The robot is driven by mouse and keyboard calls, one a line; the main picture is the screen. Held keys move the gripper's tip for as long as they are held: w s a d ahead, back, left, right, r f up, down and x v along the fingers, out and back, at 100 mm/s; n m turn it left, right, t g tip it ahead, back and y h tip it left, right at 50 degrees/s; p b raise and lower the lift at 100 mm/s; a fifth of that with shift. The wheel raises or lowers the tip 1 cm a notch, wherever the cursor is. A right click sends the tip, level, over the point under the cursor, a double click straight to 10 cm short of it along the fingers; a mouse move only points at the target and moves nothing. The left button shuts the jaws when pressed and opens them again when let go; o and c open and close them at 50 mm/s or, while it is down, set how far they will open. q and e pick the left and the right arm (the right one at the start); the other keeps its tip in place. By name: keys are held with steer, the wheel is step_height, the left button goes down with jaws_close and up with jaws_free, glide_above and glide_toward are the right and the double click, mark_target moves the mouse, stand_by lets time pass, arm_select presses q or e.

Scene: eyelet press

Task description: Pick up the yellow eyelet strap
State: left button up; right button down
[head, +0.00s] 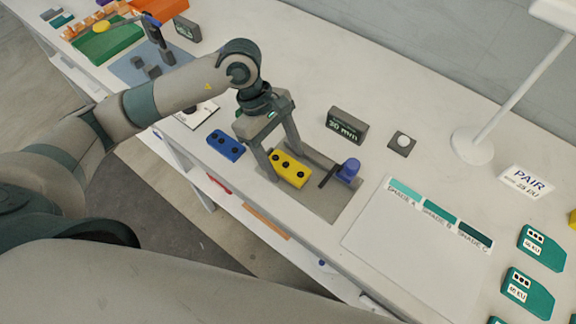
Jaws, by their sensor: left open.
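The yellow eyelet strap (290,168), a small block with dark holes along its top, lies on a grey plate on the table in the head view. My left gripper (284,164) is open above it, with one finger at the strap's left end and the other near its upper right side. Whether the fingers touch the strap cannot be told. My right gripper is not in view.
A blue eyelet strap (225,145) lies left of the grey plate (318,203). A blue knob (348,170) stands right of the yellow strap. A "30 mm" block (346,126) stands behind. A white lamp (474,144) and teal tags (541,248) are at right.

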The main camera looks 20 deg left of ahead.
arm_select(q)
steer(key=shift+f, duration=0.15)
stand_by(0.3)
steer(key=c, duration=1.1)
